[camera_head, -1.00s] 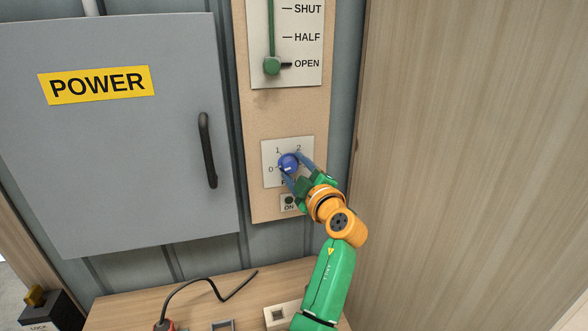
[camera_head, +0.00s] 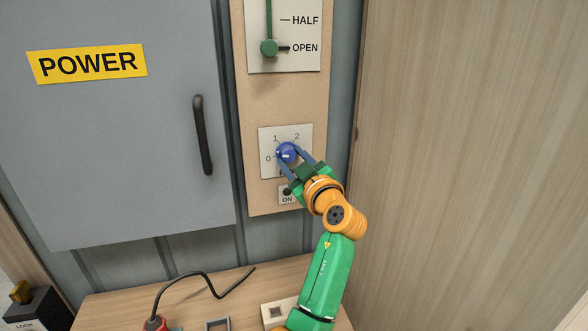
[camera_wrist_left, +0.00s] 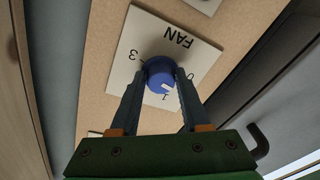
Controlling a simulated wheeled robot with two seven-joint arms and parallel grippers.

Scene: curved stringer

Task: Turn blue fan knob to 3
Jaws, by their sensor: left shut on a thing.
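The blue fan knob (camera_head: 288,151) sits on a pale plate (camera_head: 304,131) marked 0, 1 and 2 in the head view. The wrist view shows the knob (camera_wrist_left: 160,80) upside down, with FAN, 0, 1 and 3 readable around it. A white mark on the knob's face points towards the side with 0 and 1. My left gripper (camera_head: 289,154) reaches up from the lower right and is shut on the knob, one finger on each side, as the wrist view (camera_wrist_left: 161,76) also shows. The 3 is hidden in the head view. My right gripper is not in view.
A green lever (camera_head: 269,47) at OPEN is above the knob, and an ON button (camera_head: 287,194) is just below. A grey POWER cabinet (camera_head: 120,150) with a black handle (camera_head: 202,135) stands left. A wooden wall (camera_head: 470,160) closes the right side. A cable (camera_head: 190,278) lies above the bench.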

